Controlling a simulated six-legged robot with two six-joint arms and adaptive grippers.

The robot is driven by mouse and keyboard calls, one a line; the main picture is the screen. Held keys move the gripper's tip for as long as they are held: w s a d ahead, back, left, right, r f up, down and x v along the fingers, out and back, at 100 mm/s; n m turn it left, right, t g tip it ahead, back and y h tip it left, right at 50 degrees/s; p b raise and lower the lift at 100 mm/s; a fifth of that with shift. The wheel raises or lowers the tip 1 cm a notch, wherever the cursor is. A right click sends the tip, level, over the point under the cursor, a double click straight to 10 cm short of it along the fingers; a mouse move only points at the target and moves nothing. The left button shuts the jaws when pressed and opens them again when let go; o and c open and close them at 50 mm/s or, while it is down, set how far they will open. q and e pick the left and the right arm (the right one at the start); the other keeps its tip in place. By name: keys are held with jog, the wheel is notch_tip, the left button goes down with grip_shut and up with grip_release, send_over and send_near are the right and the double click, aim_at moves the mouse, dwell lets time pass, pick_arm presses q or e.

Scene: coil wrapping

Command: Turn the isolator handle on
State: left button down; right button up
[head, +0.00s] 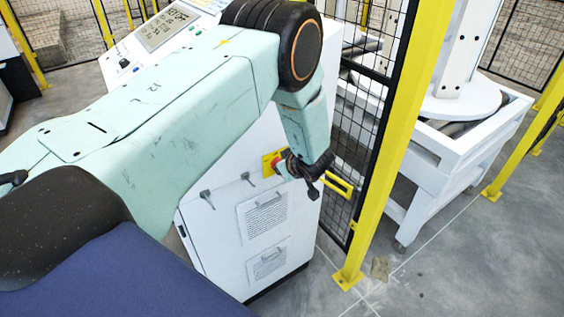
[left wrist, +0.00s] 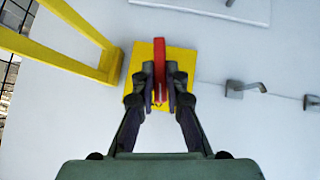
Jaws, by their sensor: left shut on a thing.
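The isolator handle (left wrist: 159,60) is red and sits on a yellow square plate (left wrist: 182,56) on the white cabinet's face. In the left wrist view it runs upright in the picture, between my fingers. My left gripper (left wrist: 160,88) is shut on the handle, one finger on each side of it. In the head view my left gripper (head: 305,178) is at the yellow plate (head: 268,165) near the cabinet's right edge, and it hides most of the red handle. My right gripper is not in view.
The white cabinet (head: 222,235) carries two small latches and two labels on its front. A yellow bracket (head: 340,183) and a yellow fence post (head: 390,150) with black mesh stand close to the gripper's right. A white machine (head: 420,150) stands beyond the fence.

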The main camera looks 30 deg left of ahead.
pick_arm(q)
jog(key=shift+d+f+m+g+p, duration=0.15)
jog(key=shift+m+g+p, duration=0.25)
jog(key=shift+g, duration=0.3)
jog(key=shift+w+y, duration=0.1)
jog(key=shift+y, duration=0.2)
jog(key=c, duration=1.4)
grip_release()
jog(key=shift+r, duration=0.2)
jog(key=v, duration=1.1)
jog(key=shift+d+r, duration=0.3)
